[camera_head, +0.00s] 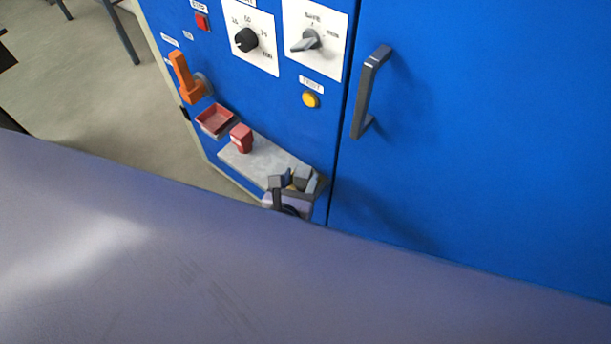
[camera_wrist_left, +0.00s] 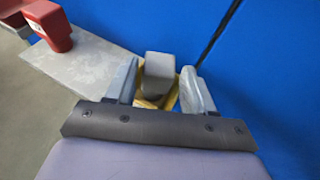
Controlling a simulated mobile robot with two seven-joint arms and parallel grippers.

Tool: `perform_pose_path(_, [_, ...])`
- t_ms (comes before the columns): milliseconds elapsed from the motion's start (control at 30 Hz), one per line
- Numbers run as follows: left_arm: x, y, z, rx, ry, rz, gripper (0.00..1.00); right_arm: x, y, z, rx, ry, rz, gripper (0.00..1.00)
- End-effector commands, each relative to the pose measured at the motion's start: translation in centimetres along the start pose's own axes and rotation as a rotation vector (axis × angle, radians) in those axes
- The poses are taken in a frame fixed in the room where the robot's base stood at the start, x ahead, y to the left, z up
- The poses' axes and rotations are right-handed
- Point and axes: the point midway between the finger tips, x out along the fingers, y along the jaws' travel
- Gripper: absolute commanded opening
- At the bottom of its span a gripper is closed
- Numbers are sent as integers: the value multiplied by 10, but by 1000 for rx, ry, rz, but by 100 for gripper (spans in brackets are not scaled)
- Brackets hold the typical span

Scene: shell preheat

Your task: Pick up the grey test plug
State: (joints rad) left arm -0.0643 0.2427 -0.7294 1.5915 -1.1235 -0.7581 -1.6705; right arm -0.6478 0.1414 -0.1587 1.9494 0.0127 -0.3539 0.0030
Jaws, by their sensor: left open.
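The grey test plug (camera_wrist_left: 158,72) stands upright in a yellow holder (camera_wrist_left: 150,103) at the right end of a light grey shelf on the blue cabinet. My left gripper (camera_wrist_left: 167,80) is open, with one finger on each side of the plug. A gap shows between the plug and the right finger; the left finger is very close to it, and I cannot tell if they touch. In the head view the left gripper (camera_head: 294,181) is at the shelf's right end and partly hides the plug. My right gripper is not in view.
A red block (camera_head: 241,138) stands on the shelf (camera_head: 262,161), left of the gripper. A red tray (camera_head: 216,121), an orange lever (camera_head: 187,77) and a yellow button (camera_head: 310,100) are on the cabinet front. A door handle (camera_head: 368,92) sticks out at the upper right.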

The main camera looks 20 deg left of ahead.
Motion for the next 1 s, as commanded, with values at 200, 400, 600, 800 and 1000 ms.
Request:
perform_pose_path(200, [28,1,-3,-4,0,1,53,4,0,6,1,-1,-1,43])
perform_pose_path(400, [51,0,-3,-5,0,0,53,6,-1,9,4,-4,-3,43])
perform_pose_path(600, [55,0,-2,-6,1,-1,53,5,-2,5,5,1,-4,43])
perform_pose_path(800, [54,0,-2,-6,2,-1,24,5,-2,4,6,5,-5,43])
perform_pose_path(1000, [54,0,-2,-6,1,-1,8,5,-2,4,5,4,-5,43])
